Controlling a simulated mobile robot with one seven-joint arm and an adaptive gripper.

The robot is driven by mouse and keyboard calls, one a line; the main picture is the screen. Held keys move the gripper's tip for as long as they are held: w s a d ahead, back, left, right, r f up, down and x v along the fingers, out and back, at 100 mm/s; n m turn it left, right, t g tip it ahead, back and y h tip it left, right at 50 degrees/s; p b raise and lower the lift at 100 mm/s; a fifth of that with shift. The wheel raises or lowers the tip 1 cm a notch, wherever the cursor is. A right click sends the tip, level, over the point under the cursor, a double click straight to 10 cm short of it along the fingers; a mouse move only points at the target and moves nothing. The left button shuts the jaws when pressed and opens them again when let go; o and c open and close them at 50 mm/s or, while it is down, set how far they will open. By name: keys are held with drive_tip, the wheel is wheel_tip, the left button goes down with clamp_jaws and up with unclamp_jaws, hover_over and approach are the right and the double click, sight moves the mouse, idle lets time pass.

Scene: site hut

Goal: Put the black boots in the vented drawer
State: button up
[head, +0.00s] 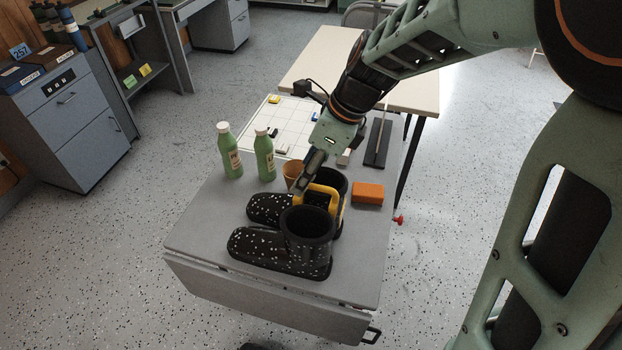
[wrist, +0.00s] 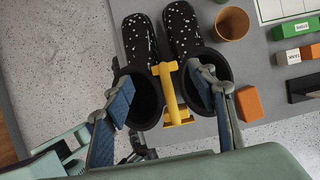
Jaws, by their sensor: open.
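The black boots with white specks stand side by side on a grey table (head: 200,228). The nearer boot (head: 268,248) and the farther boot (head: 268,206) point left, and a yellow handle piece (head: 324,192) sits between their shafts. In the wrist view, the yellow piece (wrist: 170,95) lies between the boot openings. My gripper (head: 303,184) is above the boots, partly hiding the farther one. In the wrist view, my open gripper (wrist: 163,95) has one finger over each boot opening, either side of the yellow piece; contact is unclear. I cannot pick out a vented drawer; a grey drawer cabinet (head: 75,125) stands left.
Two green bottles (head: 229,150) (head: 264,155), a brown cup (head: 292,172), an orange block (head: 367,193) and a white gridded board (head: 285,118) crowd the table's back half. A pale table (head: 320,60) stands behind. Speckled floor lies open to the left.

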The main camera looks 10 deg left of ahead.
drive_tip(key=shift+d+x, duration=0.15)
drive_tip(key=shift+x, duration=1.35)
drive_tip(key=shift+d+x, duration=0.15)
drive_tip(key=shift+x, duration=1.35)
drive_tip(key=shift+w+f, duration=0.1)
drive_tip(key=shift+w, duration=0.05)
clamp_jaws()
drive_tip(key=shift+w, duration=0.1)
